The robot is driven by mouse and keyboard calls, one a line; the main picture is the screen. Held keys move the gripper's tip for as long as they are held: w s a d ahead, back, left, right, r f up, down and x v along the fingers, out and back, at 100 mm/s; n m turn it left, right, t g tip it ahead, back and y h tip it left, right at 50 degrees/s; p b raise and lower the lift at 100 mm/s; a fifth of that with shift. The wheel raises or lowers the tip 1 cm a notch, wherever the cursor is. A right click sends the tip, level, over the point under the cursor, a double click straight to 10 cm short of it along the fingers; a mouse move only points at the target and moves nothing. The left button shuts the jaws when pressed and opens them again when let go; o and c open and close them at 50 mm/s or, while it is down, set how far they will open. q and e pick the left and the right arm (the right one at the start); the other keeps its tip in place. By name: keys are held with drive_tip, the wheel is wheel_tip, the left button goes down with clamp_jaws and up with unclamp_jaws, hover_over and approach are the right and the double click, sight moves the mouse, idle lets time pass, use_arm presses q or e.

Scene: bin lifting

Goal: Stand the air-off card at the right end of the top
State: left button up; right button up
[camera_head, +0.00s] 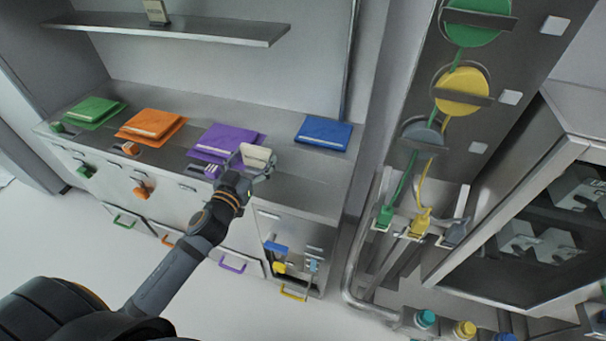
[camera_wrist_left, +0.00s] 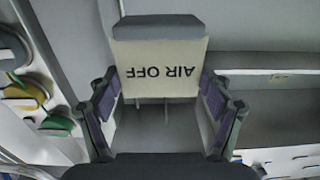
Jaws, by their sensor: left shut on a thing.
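The air-off card (camera_wrist_left: 160,75) is a pale plate with a grey edge strip. Its "AIR OFF" lettering reads upside down in the left wrist view. My left gripper (camera_wrist_left: 162,105) is shut on the card, one finger at each side. In the head view the card (camera_head: 256,154) and my left gripper (camera_head: 256,168) show over the front part of the grey top (camera_head: 315,178), between the purple and blue stacks. I cannot tell how high above the top the card is. My right gripper is not in view.
Green (camera_head: 94,112), orange (camera_head: 150,125), purple (camera_head: 226,143) and blue (camera_head: 323,132) stacks lie on the top. The top's right end in front of the blue stack is bare. A shelf (camera_head: 200,31) hangs above, bearing a small card (camera_head: 156,12). A panel with coloured discs (camera_head: 463,91) stands right.

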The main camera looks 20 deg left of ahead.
use_arm(q)
drive_tip(key=w+d+p, duration=0.1)
drive_tip(key=p, duration=0.1)
drive_tip(key=d+p, duration=0.1)
drive_tip(key=p, duration=0.1)
drive_tip(key=shift+w+r, duration=0.35)
use_arm(e)
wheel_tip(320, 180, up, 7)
drive_tip(key=p, duration=0.2)
use_arm(q)
drive_tip(key=w+d+f+b, duration=0.1)
drive_tip(key=w+d+f, duration=0.1)
drive_tip(key=f, duration=0.1)
drive_tip(key=w+d+f+b, duration=0.2)
drive_tip(key=d+f, duration=0.1)
drive_tip(key=w+d+f+b, duration=0.2)
drive_tip(key=f, duration=0.1)
drive_tip(key=shift+d, duration=0.35)
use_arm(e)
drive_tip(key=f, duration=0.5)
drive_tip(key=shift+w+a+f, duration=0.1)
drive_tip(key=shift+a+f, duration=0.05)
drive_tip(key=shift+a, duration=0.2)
